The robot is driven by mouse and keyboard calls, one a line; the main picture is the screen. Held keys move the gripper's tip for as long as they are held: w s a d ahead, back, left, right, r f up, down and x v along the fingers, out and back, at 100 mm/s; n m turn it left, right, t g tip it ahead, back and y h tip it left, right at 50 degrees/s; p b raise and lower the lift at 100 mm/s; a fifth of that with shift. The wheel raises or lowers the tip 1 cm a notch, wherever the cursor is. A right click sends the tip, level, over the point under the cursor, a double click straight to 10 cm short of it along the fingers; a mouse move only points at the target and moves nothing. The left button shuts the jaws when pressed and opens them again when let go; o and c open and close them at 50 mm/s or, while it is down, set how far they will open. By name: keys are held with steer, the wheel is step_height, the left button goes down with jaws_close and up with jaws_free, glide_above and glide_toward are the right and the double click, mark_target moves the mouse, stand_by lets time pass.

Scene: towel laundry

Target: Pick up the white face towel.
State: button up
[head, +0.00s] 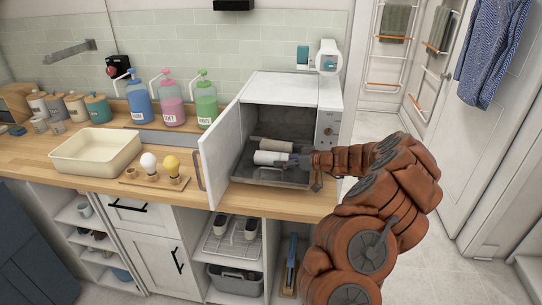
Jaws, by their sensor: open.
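The rolled white face towel (267,158) lies on the dark tray (262,174) inside the open white cabinet (291,88). A second rolled, greyish towel (275,145) lies just behind it. My gripper (291,161) reaches into the cabinet from the right. It is open, and its fingertips are at the right end of the white towel. I cannot tell whether they touch it. My wrist and arm hide part of the cabinet's right front.
The cabinet's door (220,145) stands open on the left. A cream basin (96,151), a holder with two bulb-shaped items (153,178) and several pump bottles (172,107) stand on the wooden counter (62,179). The cabinet's right wall (327,128) is close to my wrist.

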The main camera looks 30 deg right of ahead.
steer(key=shift+w+a+f, duration=0.1)
steer(key=shift+w, duration=0.1)
steer(key=c, duration=0.9)
steer(key=shift+c, duration=0.2)
